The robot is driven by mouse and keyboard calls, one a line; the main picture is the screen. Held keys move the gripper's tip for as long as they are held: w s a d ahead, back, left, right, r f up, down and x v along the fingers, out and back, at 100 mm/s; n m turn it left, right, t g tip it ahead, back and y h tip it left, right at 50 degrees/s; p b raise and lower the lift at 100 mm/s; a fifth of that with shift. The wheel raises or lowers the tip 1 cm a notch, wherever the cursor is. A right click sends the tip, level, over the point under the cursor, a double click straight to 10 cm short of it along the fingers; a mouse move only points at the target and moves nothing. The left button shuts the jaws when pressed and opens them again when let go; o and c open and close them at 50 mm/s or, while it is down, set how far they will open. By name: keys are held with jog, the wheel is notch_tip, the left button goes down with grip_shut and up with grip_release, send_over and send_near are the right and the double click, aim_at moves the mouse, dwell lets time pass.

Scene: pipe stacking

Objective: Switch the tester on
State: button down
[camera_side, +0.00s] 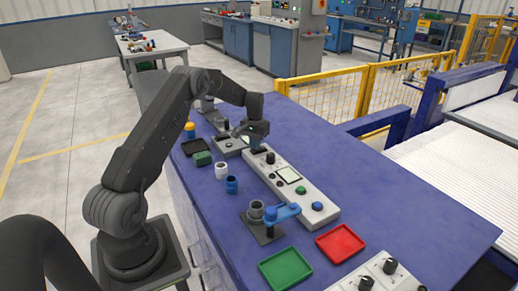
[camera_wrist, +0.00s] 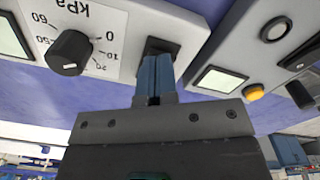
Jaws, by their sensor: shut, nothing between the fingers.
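The tester (camera_side: 305,197) is a long pale panel on the blue bench in the side view, with a screen, a black knob and coloured buttons. In the wrist view its panel (camera_wrist: 112,20) shows a kPa scale around a black knob (camera_wrist: 70,53). A black switch (camera_wrist: 160,46) sits on the panel beside the scale. My gripper (camera_wrist: 154,92) is shut and empty, its blue fingertips at the switch and hiding part of it. I cannot tell whether they touch it or which way it is set. In the side view my gripper (camera_side: 255,149) is over the tester's far end.
Another grey unit (camera_wrist: 222,55) with a screen and a yellow button (camera_wrist: 253,93) is close on the right in the wrist view. White (camera_side: 221,170) and blue (camera_side: 231,185) pipe pieces, a blue-clamped fixture (camera_side: 283,213), and green (camera_side: 286,268) and red (camera_side: 340,242) trays stand nearer.

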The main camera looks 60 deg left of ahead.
jog(key=shift+f, duration=0.4)
jog(key=shift+r, duration=3.6)
jog(key=s+d+r+m+t+y, duration=0.15)
jog(key=s+d+r, duration=0.25)
jog(key=d+r, duration=0.6)
jog(key=s+d+r+m+t+h, duration=0.1)
jog(key=s+d+r+m, duration=0.15)
jog(key=d+r, duration=0.8)
jog(key=s+d+f+m+t, duration=0.1)
jog(key=s+d, duration=0.7)
jog(key=s, duration=0.2)
jog(key=s+d+f+m+t, duration=0.1)
jog(key=s+d+t, duration=0.1)
jog(key=s+d, duration=0.6)
jog(key=s, duration=0.2)
jog(key=shift+s+f, duration=0.15)
jog(key=shift+s, duration=0.15)
